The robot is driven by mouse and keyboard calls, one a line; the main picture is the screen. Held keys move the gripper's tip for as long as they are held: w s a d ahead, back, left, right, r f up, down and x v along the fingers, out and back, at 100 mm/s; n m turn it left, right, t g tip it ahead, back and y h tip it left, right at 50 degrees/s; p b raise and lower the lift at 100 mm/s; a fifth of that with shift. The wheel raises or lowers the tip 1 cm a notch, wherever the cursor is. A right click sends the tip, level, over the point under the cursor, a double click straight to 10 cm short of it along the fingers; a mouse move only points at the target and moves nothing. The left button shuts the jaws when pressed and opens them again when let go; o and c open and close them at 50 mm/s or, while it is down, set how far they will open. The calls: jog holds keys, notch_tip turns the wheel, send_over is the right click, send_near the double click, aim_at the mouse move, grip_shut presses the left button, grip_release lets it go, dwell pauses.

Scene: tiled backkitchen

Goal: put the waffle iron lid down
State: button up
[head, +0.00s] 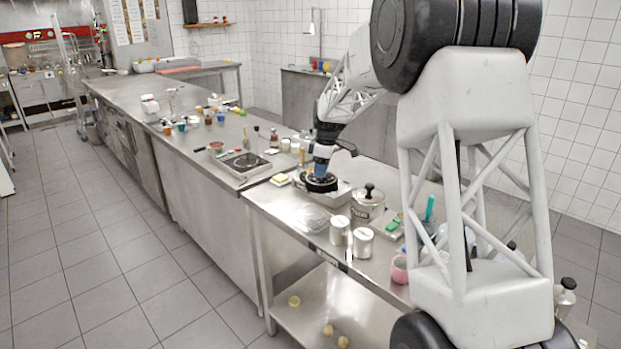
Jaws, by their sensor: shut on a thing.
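The waffle iron (318,183) is a dark round appliance on the steel counter, in the middle of the head view. My gripper (320,172) points down at it and is shut on its lid. The fingertips and the grip itself are too small and partly hidden to see clearly. The lid's exact tilt cannot be told at this size.
A lidded steel pot (368,202) stands close at right of the waffle iron, with white canisters (340,230) in front. Bottles and jars crowd behind. The near left counter (175,140) has bare room.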

jog(key=s+a+f, duration=0.4)
jog(key=s+a, duration=0.5)
jog(key=s, duration=0.1)
jog(key=shift+s+f, duration=0.2)
jog(key=shift+f, duration=0.15)
jog(key=w+a, duration=0.2)
jog(key=w, duration=0.5)
jog(key=w+a+f, duration=0.1)
jog(key=w+a, duration=0.1)
jog(key=w, duration=0.6)
jog(key=shift+w+a+f, duration=0.2)
jog(key=shift+a, duration=0.05)
dwell(0.3)
jog(key=shift+f, duration=1.8)
jog(key=shift+f, duration=0.15)
jog(key=o, duration=1)
jog(key=shift+o, duration=0.2)
